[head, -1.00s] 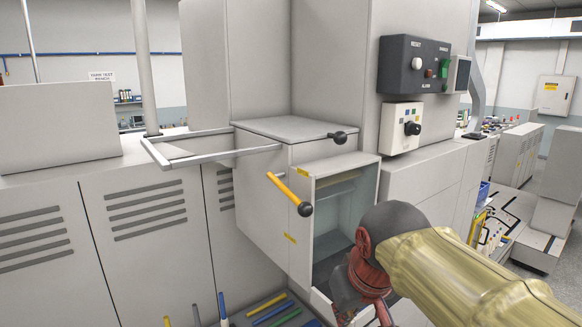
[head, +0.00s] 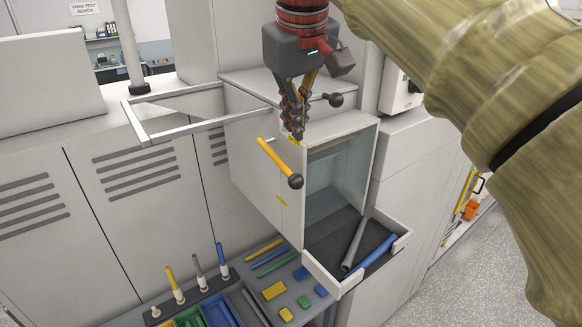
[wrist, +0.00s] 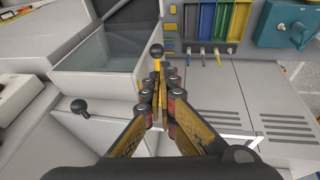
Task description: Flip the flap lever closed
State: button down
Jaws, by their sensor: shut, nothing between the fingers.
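The yellow lever (head: 274,155) with a black ball knob (head: 295,181) is on the left side wall of the grey box (head: 258,165). It slants down to the right, knob at the lower end. My gripper (head: 296,136) points down, just above the lever near the box's upper front edge. Its fingers are shut and empty. In the wrist view, the lever's black knob (wrist: 156,49) shows just beyond my fingertips (wrist: 158,80), with part of the yellow shaft hidden by the fingers. I cannot tell whether the fingers touch the lever.
A second black knob (head: 335,100) sits at the box top, right of my gripper. A grey rail (head: 190,131) sticks out left. Below, an open tray (head: 318,273) holds grey and blue tubes. A lower shelf (head: 295,288) carries coloured pieces; upright pegs stand left.

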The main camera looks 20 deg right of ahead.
aim_at(294, 180)
jog(key=p+x, duration=0.1)
jog(key=x, duration=1.3)
jog(key=shift+w+d+f, duration=0.1)
jog(key=shift+w, duration=0.05)
jog(key=shift+f+t+b, duration=0.3)
jog(key=shift+f+b, duration=0.15)
jog(key=shift+b, duration=0.6)
jog(key=shift+f+b, duration=0.2)
jog(key=shift+b, duration=0.15)
jog(key=w+a+f+t+y+b, duration=0.1)
jog(key=w+f+t+b, duration=0.2)
jog(key=b, duration=1.4)
jog(key=w+a+f+m+t+y+b, duration=0.1)
jog(key=w+f+t+b, duration=0.3)
jog(key=b, duration=1.3)
jog(key=shift+w+a+f+t+y+b, duration=0.3)
jog(key=shift+f+t, duration=1.3)
jog(key=shift+f, duration=1.7)
jog(key=shift+d, duration=0.1)
